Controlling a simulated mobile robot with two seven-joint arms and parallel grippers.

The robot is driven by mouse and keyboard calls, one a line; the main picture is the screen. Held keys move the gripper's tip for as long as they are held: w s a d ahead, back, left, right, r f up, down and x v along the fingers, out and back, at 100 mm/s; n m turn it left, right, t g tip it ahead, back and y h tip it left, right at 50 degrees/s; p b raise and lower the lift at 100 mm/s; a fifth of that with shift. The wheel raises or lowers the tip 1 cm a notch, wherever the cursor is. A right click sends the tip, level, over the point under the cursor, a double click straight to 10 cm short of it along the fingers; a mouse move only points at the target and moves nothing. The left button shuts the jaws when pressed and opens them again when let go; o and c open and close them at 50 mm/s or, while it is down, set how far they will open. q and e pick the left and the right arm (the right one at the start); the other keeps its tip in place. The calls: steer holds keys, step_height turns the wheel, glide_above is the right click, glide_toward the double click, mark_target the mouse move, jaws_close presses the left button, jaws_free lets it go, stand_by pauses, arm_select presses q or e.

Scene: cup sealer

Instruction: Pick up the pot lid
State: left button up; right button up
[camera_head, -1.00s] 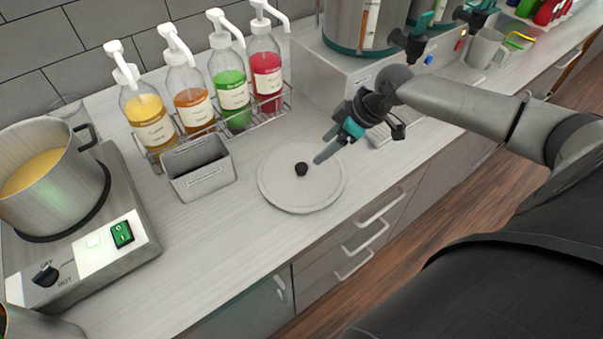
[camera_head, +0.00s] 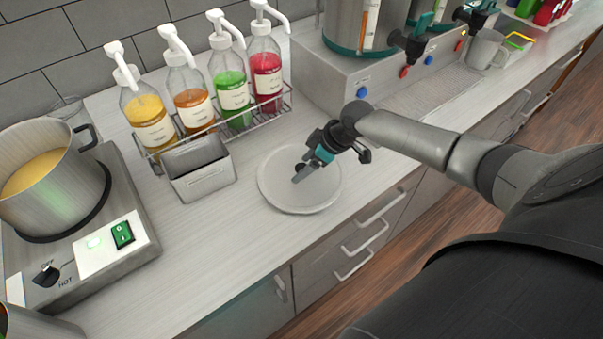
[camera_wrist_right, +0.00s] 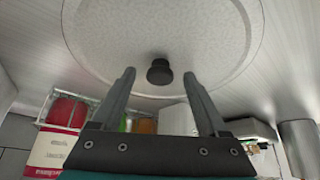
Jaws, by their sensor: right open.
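The pot lid (camera_head: 318,195) is a flat, pale grey disc lying on the counter. Its small black knob is mostly hidden behind my right gripper (camera_head: 299,174) in the head view. In the right wrist view the lid (camera_wrist_right: 110,40) fills the upper middle, and the black knob (camera_wrist_right: 159,71) shows between and just beyond the open fingertips (camera_wrist_right: 160,78). The right gripper is open and empty, and its fingers are over the lid close to the knob. I cannot tell whether they touch it. My left gripper is not in view.
A steel pot (camera_head: 55,190) of yellow liquid stands on a hot plate (camera_head: 140,225) at left. Behind the lid are a grey bin (camera_head: 200,172) and a wire rack of pump bottles (camera_head: 232,95). A dispenser (camera_head: 335,80) stands behind right. The counter in front is clear.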

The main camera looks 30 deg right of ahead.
jaws_close()
stand_by(0.6)
steer(key=shift+r, duration=0.1)
